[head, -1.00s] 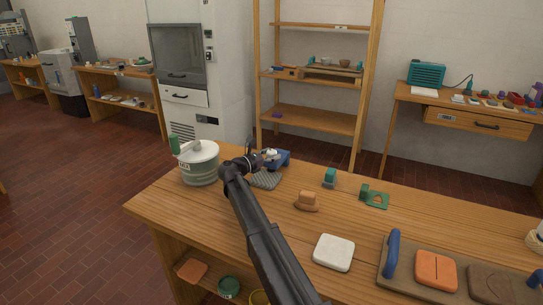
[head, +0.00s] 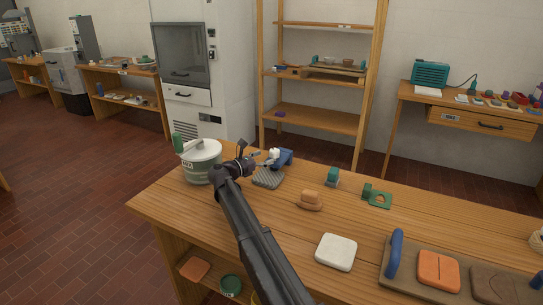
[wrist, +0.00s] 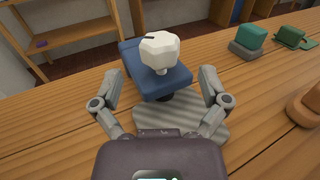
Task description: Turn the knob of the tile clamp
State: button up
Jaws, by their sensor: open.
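The tile clamp (head: 285,158) has a blue body and a white faceted knob (head: 273,154). It stands at the back left of the workbench, by a grey ribbed piece (head: 268,179). In the wrist view the knob (wrist: 158,50) has a dark slot and sits on top of the blue body (wrist: 160,83). My gripper (wrist: 161,77) is open. Its fingers are spread to the left and right of the clamp, nearer the camera than the knob, and nothing is between them in contact. In the head view my gripper (head: 262,160) is just left of the knob.
A lidded pot (head: 201,165) stands close to the left of my wrist. An orange-brown tool (head: 310,200), a teal block (head: 332,177) and a green piece (head: 377,196) lie to the right. A white slab (head: 336,252) and a board with blue handles (head: 396,254) are nearer.

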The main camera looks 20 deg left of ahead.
jog(key=v, duration=0.7)
jog(key=shift+s+a+r, duration=0.1)
jog(key=shift+s+a, duration=0.05)
jog(key=shift+s, duration=0.05)
dwell(0.3)
